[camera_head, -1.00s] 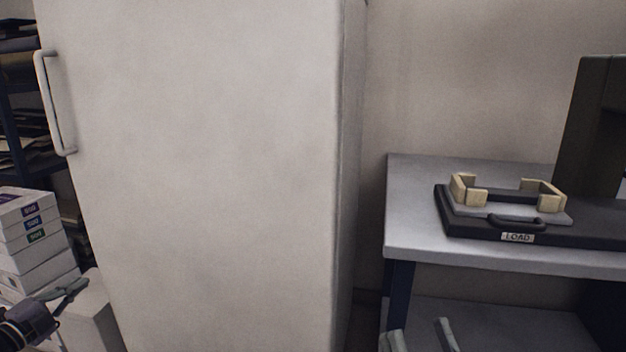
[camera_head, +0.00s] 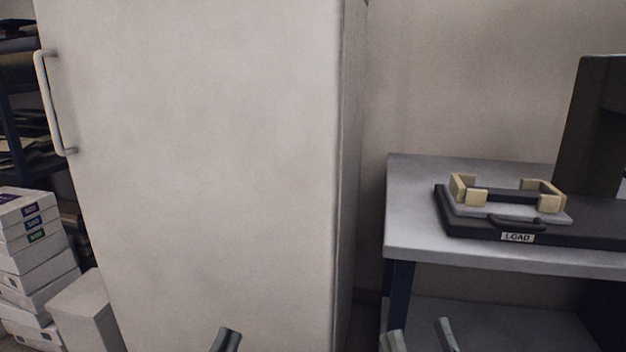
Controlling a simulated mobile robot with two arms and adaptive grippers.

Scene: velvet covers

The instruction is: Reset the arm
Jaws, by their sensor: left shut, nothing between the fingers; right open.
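My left gripper (camera_head: 228,341) shows only as grey fingertips at the bottom edge, in front of the white cabinet. Its fingers are together with nothing between them. My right gripper (camera_head: 419,338) shows two separate fingertips at the bottom edge, in front of the bench's lower shelf. It is open and empty. The rest of both arms is below the picture.
A tall white cabinet (camera_head: 210,160) with a handle (camera_head: 54,103) fills the middle left. Stacked boxes (camera_head: 32,245) stand at the left. A bench (camera_head: 420,215) at the right bears a black base (camera_head: 590,225) labelled LOAD with a tan-cornered fixture (camera_head: 475,197).

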